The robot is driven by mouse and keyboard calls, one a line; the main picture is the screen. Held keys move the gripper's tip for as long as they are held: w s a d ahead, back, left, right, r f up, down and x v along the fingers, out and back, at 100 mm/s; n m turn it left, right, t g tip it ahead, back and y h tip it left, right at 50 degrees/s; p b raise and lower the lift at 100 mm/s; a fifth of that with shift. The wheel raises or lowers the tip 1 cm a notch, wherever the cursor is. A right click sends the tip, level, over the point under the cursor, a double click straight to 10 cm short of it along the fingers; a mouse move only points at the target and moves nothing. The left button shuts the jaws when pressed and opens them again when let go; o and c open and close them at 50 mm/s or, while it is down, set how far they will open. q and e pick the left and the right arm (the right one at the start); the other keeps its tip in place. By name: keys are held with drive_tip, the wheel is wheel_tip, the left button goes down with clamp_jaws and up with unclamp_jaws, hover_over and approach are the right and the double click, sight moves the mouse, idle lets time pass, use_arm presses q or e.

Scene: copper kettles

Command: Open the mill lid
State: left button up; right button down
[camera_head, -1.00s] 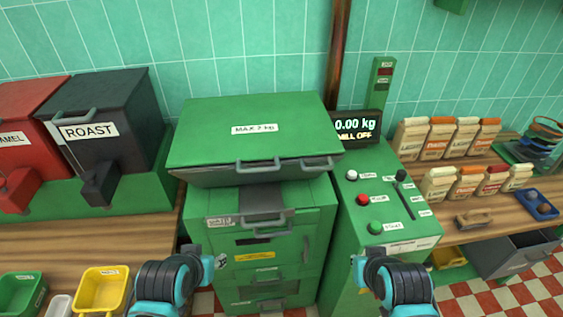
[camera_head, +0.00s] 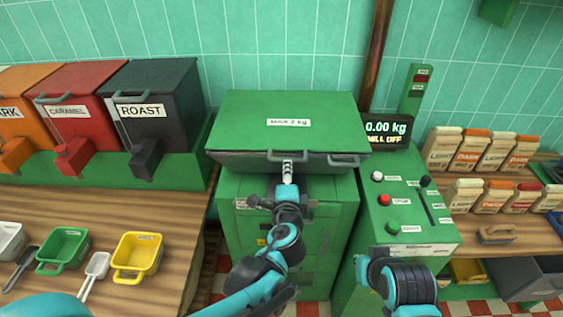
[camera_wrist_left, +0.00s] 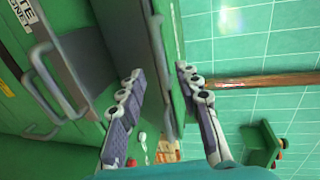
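The mill lid (camera_head: 335,110) is a green panel marked MAX 2 kg. It lies flat on top of the green mill (camera_head: 338,215).
A control panel (camera_head: 410,215) with buttons and a slider stands right of the mill, below a display (camera_head: 386,132) reading 0.00 kg, MILL OFF. Roast bins (camera_head: 165,95) stand left. Scoops and a yellow tub (camera_head: 137,255) lie on the left counter. Coffee bags (camera_head: 480,150) stand right.

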sight(288, 158)
use_arm(q)
drive_tip(key=b+x, duration=0.1)
drive_tip(key=x, duration=0.7)
drive_tip(key=shift+d+b, duration=0.1)
drive_tip(key=shift+b, duration=0.3)
clamp_jaws()
drive_tip(key=shift+r, duration=0.1)
